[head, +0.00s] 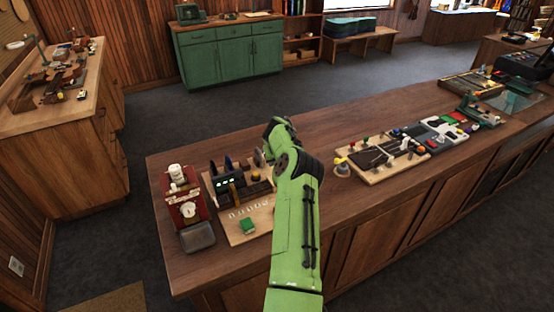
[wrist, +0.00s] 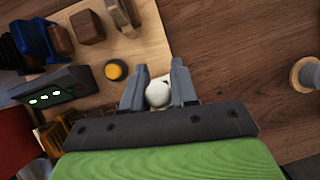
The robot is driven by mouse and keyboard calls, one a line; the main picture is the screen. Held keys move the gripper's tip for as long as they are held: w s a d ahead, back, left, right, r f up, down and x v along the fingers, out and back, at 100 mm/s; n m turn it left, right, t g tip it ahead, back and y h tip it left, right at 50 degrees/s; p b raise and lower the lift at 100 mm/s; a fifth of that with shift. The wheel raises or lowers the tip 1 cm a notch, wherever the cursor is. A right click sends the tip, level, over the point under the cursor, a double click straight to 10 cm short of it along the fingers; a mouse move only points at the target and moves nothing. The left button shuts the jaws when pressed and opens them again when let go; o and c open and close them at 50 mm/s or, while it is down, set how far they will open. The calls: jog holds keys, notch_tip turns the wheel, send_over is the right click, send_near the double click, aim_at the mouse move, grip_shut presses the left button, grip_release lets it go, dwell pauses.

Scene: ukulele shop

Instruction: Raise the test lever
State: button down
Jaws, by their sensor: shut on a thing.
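A white ball knob (wrist: 157,95), which looks like the end of the test lever, sits between the fingers of my gripper (wrist: 158,86) in the wrist view. The gripper is shut on it. The lever's shaft and pivot are hidden below the knob and behind the gripper, so its angle cannot be told. The knob is at the edge of a light wooden board (wrist: 152,50), which also shows on the counter in the head view (head: 262,222). In the head view my own arm covers the gripper and the knob.
A dark box with green lights (wrist: 52,94), a yellow button (wrist: 116,70) and wooden blocks (wrist: 87,27) stand close on the board. A red device (head: 184,197) is at the left of the counter (head: 300,125). Another board of parts (head: 378,160) lies right. The counter behind is clear.

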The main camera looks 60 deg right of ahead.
jog(key=shift+w, duration=0.1)
jog(key=c, duration=1)
grip_release()
jog(key=shift+w, duration=0.1)
jog(key=shift+o, duration=0.2)
jog(key=b+v, duration=0.3)
jog(key=v, duration=1.2)
jog(key=shift+r, duration=0.35)
